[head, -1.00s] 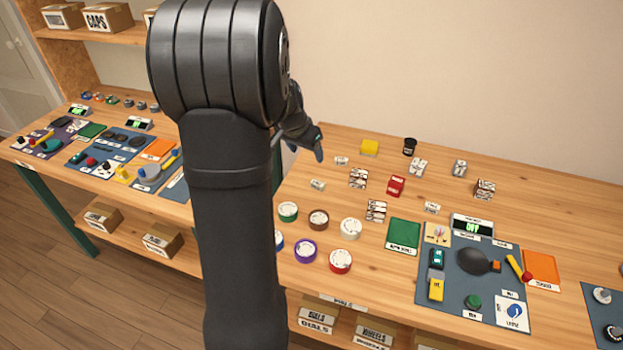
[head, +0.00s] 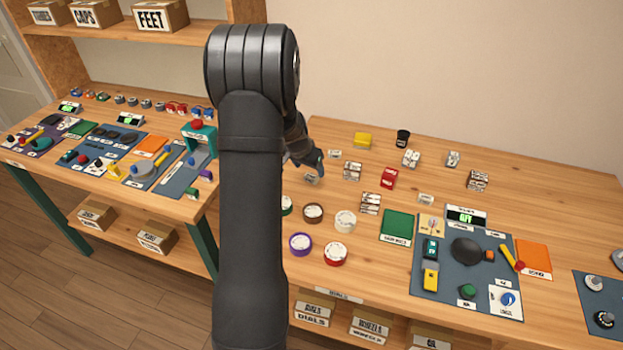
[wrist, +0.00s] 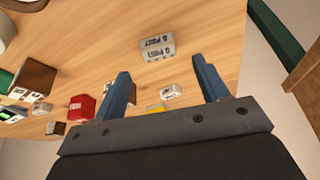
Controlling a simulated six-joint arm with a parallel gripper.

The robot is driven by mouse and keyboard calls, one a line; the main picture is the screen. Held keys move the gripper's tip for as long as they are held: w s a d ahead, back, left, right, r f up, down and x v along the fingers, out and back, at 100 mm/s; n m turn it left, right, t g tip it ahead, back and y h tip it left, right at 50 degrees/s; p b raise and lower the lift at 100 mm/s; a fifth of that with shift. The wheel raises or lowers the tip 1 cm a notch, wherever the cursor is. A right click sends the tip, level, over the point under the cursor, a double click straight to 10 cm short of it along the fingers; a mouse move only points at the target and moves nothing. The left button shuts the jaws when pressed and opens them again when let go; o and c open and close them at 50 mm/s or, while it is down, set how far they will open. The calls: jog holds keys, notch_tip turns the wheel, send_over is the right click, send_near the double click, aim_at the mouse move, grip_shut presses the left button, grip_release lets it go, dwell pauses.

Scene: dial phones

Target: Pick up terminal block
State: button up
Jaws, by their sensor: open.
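A small pale block with "POST" lettering (wrist: 157,47), which I take as the terminal block, lies on the wooden table in the wrist view. It sits just beyond my gripper's fingertips, roughly centred between them and apart from both. In the head view a small pale block (head: 312,179) lies right under my gripper (head: 317,163), partly hard to make out. My gripper (wrist: 162,70) is open, with its two blue fingers apart and nothing held.
Another small white block (wrist: 171,91) and a yellow block (head: 362,140) lie nearby. A red block (head: 389,178), several labelled blocks and round dials (head: 345,221) are spread over the table. A blue mat with phone parts (head: 430,303) is at right.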

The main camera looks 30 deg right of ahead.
aim_at(312, 176)
jog(key=shift+a+x, duration=0.2)
jog(key=shift+x, duration=2)
jog(key=shift+s+f, duration=0.15)
jog(key=c, duration=1.1)
jog(key=shift+o, duration=0.2)
